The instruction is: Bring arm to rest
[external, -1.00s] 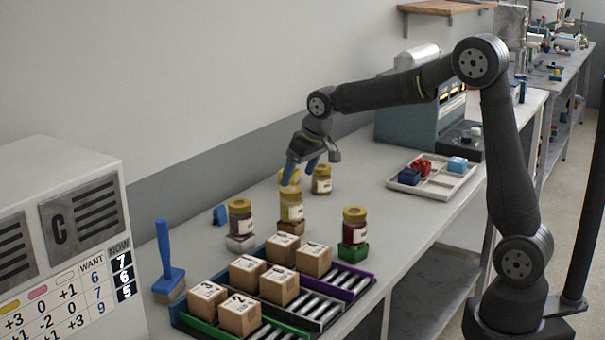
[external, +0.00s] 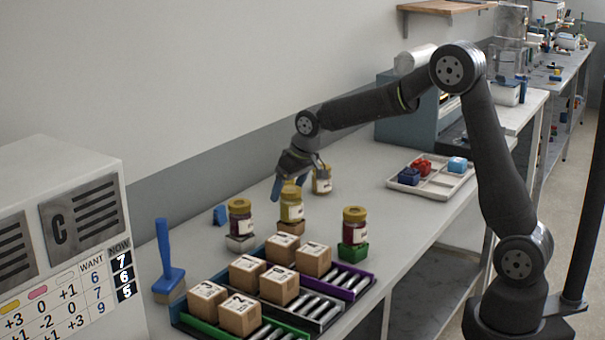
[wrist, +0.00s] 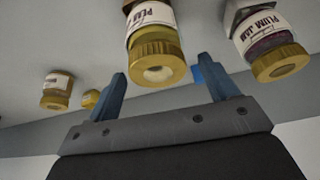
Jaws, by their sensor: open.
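My gripper (external: 287,187) is open and empty. In the external view it hangs just behind and left of a yellow-lidded jar (external: 291,208), which stands on a brown block. In the wrist view the two blue fingers (wrist: 166,88) are spread apart, with that jar (wrist: 155,45) showing between and beyond them. I cannot tell whether a finger touches the jar. My arm reaches out over the bench, bent at the elbow.
A dark jar (external: 240,217) on a white block and another (external: 354,227) on a green block stand nearby. A further jar (external: 322,180) stands behind. Numbered boxes (external: 238,314) sit on roller lanes in front. A tray (external: 437,188) of colored blocks lies right. A blue-handled brush (external: 168,262) stands left.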

